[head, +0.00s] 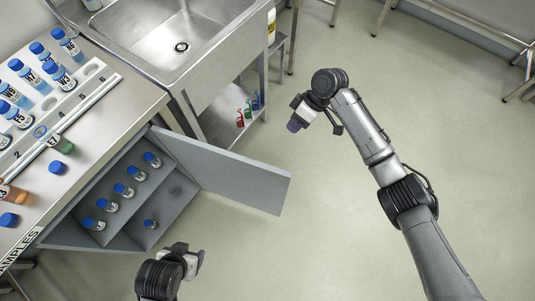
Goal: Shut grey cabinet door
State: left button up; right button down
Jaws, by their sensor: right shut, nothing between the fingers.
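The grey cabinet (75,236) stands under the steel counter at the left. Its grey door (235,178) is open and swung well out to the right, over the floor. Several blue-capped bottles stand on shelves inside. My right gripper (294,125) is shut and empty. It appears above the floor, up and to the right of the door's free edge, apart from it. My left gripper (197,258) is at the bottom, below the door and right of the cabinet in the picture. Its fingers are too small and turned to tell if open or shut.
The floor (310,235) right of the door is clear.

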jog(key=s+a+f+n+g+b, duration=0.1)
jog(key=s+a+f+n+b, duration=0.1)
jog(key=s+a+f, duration=0.5)
jog(key=shift+s+n+y+b, duration=0.3)
jog(key=shift+s+n+b, duration=0.1)
jog(key=shift+s+n, duration=0.15)
jog(key=shift+f, duration=0.1)
dwell(0.3)
